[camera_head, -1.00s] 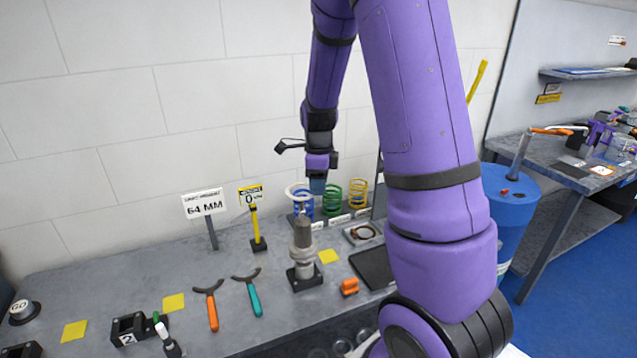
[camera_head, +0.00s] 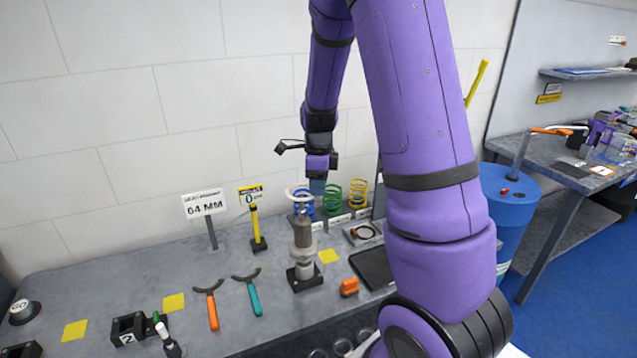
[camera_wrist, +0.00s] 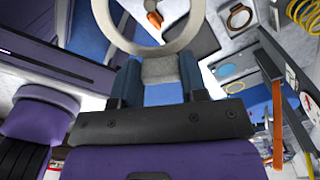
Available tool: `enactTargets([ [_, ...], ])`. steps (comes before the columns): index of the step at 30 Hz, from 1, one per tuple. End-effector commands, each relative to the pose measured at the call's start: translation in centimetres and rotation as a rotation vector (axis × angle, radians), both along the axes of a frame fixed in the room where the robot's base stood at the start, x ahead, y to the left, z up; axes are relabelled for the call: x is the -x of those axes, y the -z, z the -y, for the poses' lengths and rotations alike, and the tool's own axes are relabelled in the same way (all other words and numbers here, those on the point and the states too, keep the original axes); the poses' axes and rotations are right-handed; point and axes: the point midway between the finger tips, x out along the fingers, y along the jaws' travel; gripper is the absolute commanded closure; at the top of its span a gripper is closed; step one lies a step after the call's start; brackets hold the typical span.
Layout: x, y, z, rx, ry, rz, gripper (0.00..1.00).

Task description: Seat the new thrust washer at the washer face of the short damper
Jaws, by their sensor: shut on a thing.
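My gripper (camera_head: 317,187) is shut on a pale ring with a grey tab, the thrust washer (camera_head: 291,191). In the wrist view the blue fingers of my gripper (camera_wrist: 160,80) pinch the tab, and the washer (camera_wrist: 148,50) sticks out beyond the fingertips, roughly level. The short damper (camera_head: 303,240) stands upright in a black base on the bench, with a dark upper body and a pale collar. In the head view the washer appears at the height of the damper's top rod, a little above the dark body. I cannot tell whether it is around the rod or behind it.
Blue, green (camera_head: 331,197) and yellow (camera_head: 357,193) springs stand behind. A 64 MM sign (camera_head: 204,204) and a yellow gauge post (camera_head: 256,228) are to the left.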

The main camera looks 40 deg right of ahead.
Motion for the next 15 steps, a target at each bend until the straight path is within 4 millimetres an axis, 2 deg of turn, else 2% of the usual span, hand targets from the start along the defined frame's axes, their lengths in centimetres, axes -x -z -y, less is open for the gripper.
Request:
enactTargets([
  [15, 0.01, 1.13, -0.01, -0.001, 0.001, -0.001, 0.83],
])
